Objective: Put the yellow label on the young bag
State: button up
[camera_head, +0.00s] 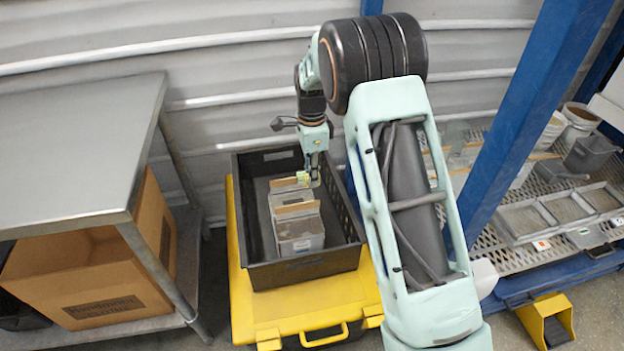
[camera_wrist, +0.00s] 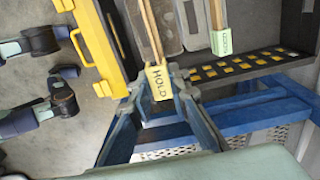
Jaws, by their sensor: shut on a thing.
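The yellow label (camera_wrist: 159,84), printed HOLD, is between my fingertips in the wrist view. My gripper (camera_wrist: 158,76) is shut on it; it also shows in the head view (camera_head: 309,179) above the right end of the rear bags. The label is at the end of a wooden strip (camera_wrist: 151,30); I cannot tell whether it touches the strip. Grey bags topped with wooden strips stand in a dark crate (camera_head: 310,269), the front bag (camera_head: 300,241) nearest the head camera. A green label (camera_wrist: 220,43) is on another strip. Which bag is the young one cannot be read.
The crate rests on a yellow base (camera_head: 245,310). A metal table (camera_head: 75,150) with a cardboard box (camera_head: 90,275) beneath stands left. A blue post (camera_head: 520,120) and mesh shelf (camera_head: 520,255) with trays and buckets stand right. The corrugated wall is close behind.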

aim_at(311, 203)
jog(key=shift+f+b, duration=2.15)
jog(key=shift+f, duration=0.9)
jog(key=shift+f+b, duration=0.45)
jog(key=shift+f, duration=0.85)
jog(key=o, duration=1.4)
jog(key=shift+r+p, duration=2.7)
jog(key=shift+r, duration=0.85)
